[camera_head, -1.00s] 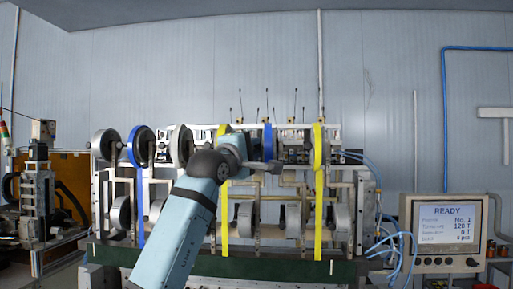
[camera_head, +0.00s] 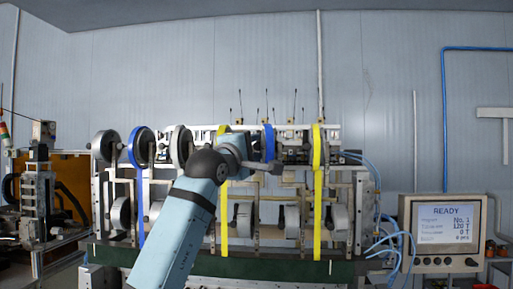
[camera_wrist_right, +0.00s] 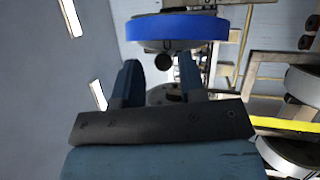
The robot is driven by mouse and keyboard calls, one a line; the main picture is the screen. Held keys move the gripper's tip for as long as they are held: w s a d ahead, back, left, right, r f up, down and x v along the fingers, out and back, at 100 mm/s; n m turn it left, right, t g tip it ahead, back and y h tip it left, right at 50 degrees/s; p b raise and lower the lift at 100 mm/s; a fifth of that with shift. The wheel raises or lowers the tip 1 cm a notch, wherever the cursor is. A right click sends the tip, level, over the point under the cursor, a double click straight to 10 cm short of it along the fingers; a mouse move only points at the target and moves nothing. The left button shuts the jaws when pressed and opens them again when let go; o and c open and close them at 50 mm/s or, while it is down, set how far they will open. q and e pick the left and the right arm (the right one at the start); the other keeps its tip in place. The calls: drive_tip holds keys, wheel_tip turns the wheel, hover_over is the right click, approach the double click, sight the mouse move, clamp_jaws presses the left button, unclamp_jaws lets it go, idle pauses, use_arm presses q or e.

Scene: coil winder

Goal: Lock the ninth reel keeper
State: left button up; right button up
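My right gripper (camera_head: 262,167) is up at the winder's upper row, in front of the blue reel (camera_head: 268,142). In the right wrist view the gripper (camera_wrist_right: 161,78) has its two dark fingers apart. A small black knob (camera_wrist_right: 162,62) shows between and beyond the fingertips, just below the blue reel (camera_wrist_right: 178,31). A grey round part (camera_wrist_right: 165,95) lies between the fingers, partly hidden by the gripper body. I cannot tell whether the fingers touch either part, nor which keeper is the ninth or whether it is locked. My left gripper is not in view.
Yellow reels (camera_head: 318,145) and grey reels (camera_head: 104,145) stand close by along the upper row. Yellow and blue strips hang down the front. A lower row of grey reels (camera_head: 292,221) sits beneath. A control screen (camera_head: 447,225) stands at the right.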

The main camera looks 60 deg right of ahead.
drive_tip(key=s+a, duration=0.1)
drive_tip(key=a, duration=0.6)
drive_tip(key=shift+s, duration=0.25)
idle(0.6)
drive_tip(key=shift+a, duration=0.1)
